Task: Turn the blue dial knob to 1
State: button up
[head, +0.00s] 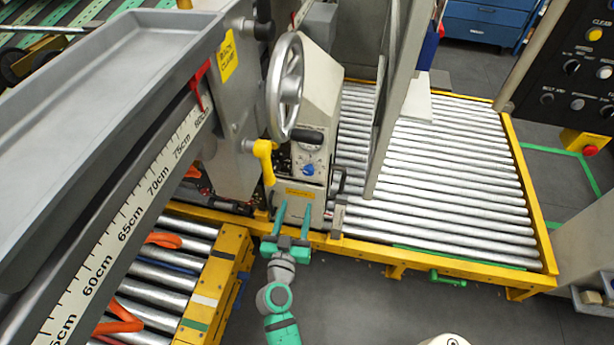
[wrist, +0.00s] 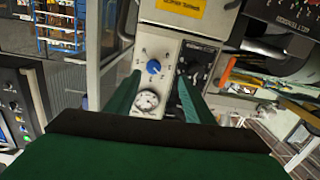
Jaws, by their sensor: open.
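The blue dial knob (head: 308,169) sits on the light panel (head: 309,153) of the machine, below the large handwheel. In the wrist view the blue knob (wrist: 153,66) shows near the middle, with small marks around it and a round gauge (wrist: 148,99) close by. The number it points at is too small to read. My gripper (head: 293,212) is open and empty, its two green fingers apart and pointing at the machine, below the knob in the head view. In the wrist view the fingers (wrist: 158,92) stand on either side of the knob's panel, apart from the knob.
A grey handwheel (head: 285,86) stands above the panel. A yellow lever (head: 264,160) is just left of it. Roller conveyors (head: 450,170) with yellow frames lie to the right and lower left. A black control panel (head: 575,75) is at upper right. Open floor shows in front.

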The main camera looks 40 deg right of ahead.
aim_at(308, 173)
jog(key=shift+m+h, duration=0.4)
jog(key=shift+h, duration=0.1)
jog(key=x, duration=0.8)
jog(key=r+x, duration=0.1)
jog(key=x, duration=0.3)
jog(key=shift+s+d, duration=0.1)
jog(key=shift+d, duration=0.4)
jog(key=c, duration=1)
